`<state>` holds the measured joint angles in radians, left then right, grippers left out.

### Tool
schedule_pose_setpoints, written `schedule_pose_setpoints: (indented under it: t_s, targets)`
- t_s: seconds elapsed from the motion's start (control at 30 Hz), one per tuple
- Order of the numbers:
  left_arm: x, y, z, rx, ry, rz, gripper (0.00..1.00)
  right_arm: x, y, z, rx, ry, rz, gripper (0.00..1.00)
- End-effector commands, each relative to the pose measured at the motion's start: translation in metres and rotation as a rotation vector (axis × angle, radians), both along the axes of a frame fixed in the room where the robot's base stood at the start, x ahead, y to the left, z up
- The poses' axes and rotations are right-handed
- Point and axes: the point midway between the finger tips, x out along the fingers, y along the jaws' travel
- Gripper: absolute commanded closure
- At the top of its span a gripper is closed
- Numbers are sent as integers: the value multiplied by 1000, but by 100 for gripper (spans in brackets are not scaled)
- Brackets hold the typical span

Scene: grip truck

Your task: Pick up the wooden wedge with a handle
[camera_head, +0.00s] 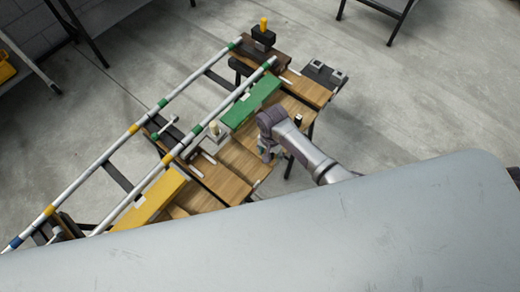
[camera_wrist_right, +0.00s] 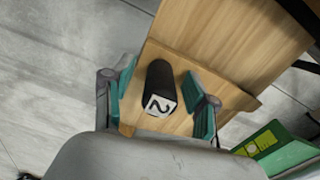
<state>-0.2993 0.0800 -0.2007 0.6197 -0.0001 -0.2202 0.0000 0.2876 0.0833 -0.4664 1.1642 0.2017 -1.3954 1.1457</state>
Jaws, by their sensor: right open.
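In the right wrist view, a light wooden piece (camera_wrist_right: 215,40) carries a short black handle (camera_wrist_right: 160,80) with a white end label marked "2". My right gripper (camera_wrist_right: 161,100) is open, with one teal finger on each side of the handle. I see gaps between the fingers and the handle. In the head view my right gripper (camera_head: 267,153) is over the near edge of the wooden boards (camera_head: 237,160); the handle under it is hidden there. My left gripper is not in view.
A rack with long striped rails (camera_head: 130,130) runs diagonally beside the boards. A green block (camera_head: 250,104) lies beyond my gripper, and a yellow block (camera_head: 150,200) lies at the lower left. A black block with a yellow knob (camera_head: 264,25) is at the far end.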

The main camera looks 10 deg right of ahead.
Motion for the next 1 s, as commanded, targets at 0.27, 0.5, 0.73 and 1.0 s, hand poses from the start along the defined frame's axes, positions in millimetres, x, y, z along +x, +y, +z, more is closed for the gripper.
schedule_pose_setpoints:
  t_s: [0.27,0.5,0.73,1.0]
  targets:
    - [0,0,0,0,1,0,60,0,0,0,0,0,0,59]
    - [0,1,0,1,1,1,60,0,0,0,0,0,0,99]
    - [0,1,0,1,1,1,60,0,0,1,0,0,0,100]
    - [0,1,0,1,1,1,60,1,0,5,1,-2,0,100]
